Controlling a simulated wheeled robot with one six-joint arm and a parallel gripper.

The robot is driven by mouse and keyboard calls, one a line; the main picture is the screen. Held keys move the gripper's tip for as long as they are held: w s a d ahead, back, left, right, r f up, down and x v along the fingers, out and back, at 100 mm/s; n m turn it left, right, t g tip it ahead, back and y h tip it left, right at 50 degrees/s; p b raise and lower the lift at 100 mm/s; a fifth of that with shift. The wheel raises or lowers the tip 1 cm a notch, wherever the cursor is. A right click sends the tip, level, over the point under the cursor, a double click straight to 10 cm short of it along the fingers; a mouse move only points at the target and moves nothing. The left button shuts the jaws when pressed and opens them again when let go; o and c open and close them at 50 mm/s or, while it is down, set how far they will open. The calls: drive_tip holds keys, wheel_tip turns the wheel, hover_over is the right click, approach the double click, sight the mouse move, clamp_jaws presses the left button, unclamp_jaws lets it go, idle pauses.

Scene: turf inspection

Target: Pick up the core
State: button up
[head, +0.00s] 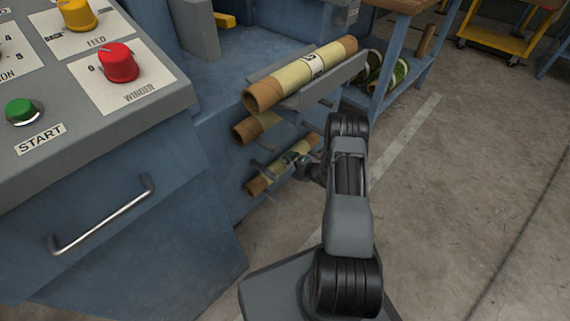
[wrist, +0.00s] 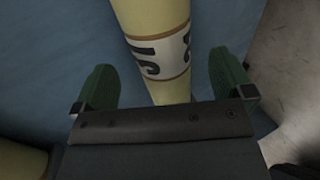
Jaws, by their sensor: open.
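Several yellow cores with brown ends lie on a blue rack in the head view: a top core (head: 295,78) with a white printed label, a middle core (head: 250,128) and a lowest core (head: 264,180). My gripper (head: 296,158) is beside the lowest core, below the top one. In the wrist view my gripper (wrist: 162,80) has its two green fingers apart. A yellow core (wrist: 148,14) with a white label band and dark digits passes between and beyond them, with space on both sides. I cannot tell which core this is, or its exact depth. Its near part is hidden behind my gripper.
A grey control panel (head: 70,85) with knobs and a drawer handle (head: 105,220) stands at left. Green rolls (head: 390,75) sit on a blue-framed bench behind. Another yellow surface (wrist: 20,162) shows at the wrist view's lower left. Concrete floor (head: 460,190) at right is clear.

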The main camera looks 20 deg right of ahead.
sight(290, 163)
drive_tip(key=shift+b+x, duration=0.6)
drive_tip(key=shift+x, duration=1.25)
drive_tip(key=shift+d, duration=0.1)
drive_tip(key=c, duration=1.2)
drive_tip(key=shift+c, duration=0.4)
